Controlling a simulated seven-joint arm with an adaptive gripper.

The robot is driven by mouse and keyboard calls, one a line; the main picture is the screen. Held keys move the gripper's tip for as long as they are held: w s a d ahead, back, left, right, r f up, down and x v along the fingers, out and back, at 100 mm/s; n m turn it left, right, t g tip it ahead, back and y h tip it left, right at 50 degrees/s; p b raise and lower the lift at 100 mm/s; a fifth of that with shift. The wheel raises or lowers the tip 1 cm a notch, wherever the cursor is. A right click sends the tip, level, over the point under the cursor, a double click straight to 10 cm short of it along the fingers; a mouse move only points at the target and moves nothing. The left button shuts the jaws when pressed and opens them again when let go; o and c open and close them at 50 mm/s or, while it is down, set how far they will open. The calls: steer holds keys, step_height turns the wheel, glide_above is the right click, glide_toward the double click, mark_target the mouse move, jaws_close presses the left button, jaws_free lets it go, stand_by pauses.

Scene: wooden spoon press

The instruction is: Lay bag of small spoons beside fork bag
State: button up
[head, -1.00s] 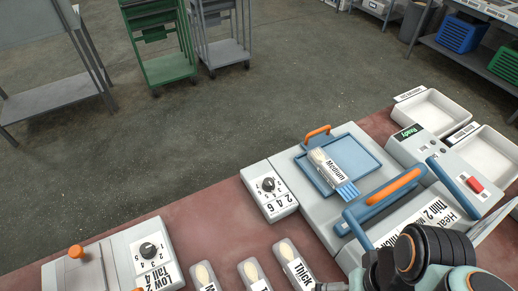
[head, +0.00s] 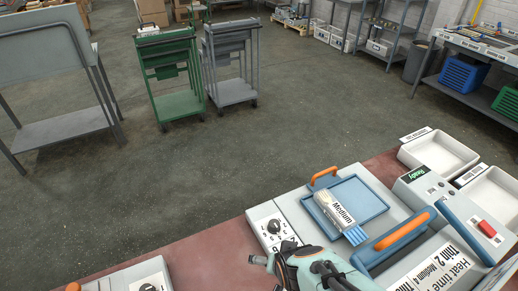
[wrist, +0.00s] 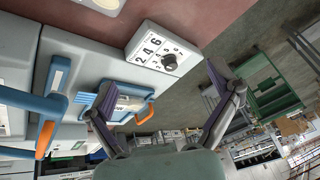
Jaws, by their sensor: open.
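A clear bag with a wooden fork, blue at one end and labelled Medium (head: 338,213), lies on the blue tray (head: 375,193) of the press. In the wrist view the tray (wrist: 88,99) is beyond the left finger. My gripper (wrist: 152,92) is open, with nothing between its fingers. In the head view its end is above the bench near the dial box, and the fingers are hard to make out. The spoon bags are outside the head view. A pale shape with a beige oval (wrist: 105,3), perhaps one of them, is cut off by the wrist view's top edge.
The dial box (head: 274,228) stands left of the tray. The press handle with its orange grip (head: 405,230) is at the tray's right. Two white bins (head: 440,150) are at the right. Bare reddish bench (head: 205,248) shows at lower left; carts stand on the floor beyond.

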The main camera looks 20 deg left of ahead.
steer(key=s+a+f+n+g, duration=0.1)
steer(key=s+a+f+n, duration=0.1)
steer(key=s, duration=0.3)
steer(key=s+a+f+n+g, duration=0.1)
steer(key=s+a+f+n, duration=0.2)
steer(key=s+f, duration=0.2)
steer(key=s+a+f+n+g+h, duration=0.1)
steer(key=s+a+f+n, duration=0.1)
steer(key=s+a+f, duration=0.1)
steer(key=shift+s+a+f+n, duration=0.15)
steer(key=shift+s+f, duration=0.15)
steer(key=shift+s, duration=0.4)
steer(key=shift+s+a+f+n, duration=0.15)
steer(key=shift+s+f, duration=0.15)
steer(key=shift+s, duration=0.35)
steer(key=shift+w+a+f, duration=0.1)
steer(key=shift+w+f, duration=0.05)
steer(key=shift+f, duration=0.9)
steer(key=shift+w+a+f, duration=0.1)
steer(key=shift+a+f, duration=0.05)
steer(key=shift+f, duration=0.9)
steer(key=shift+w+a+f, duration=0.1)
steer(key=shift+w+f, duration=0.05)
steer(key=shift+f, duration=0.9)
steer(key=shift+c, duration=0.3)
steer(key=c, duration=1.1)
steer(key=shift+r, duration=0.1)
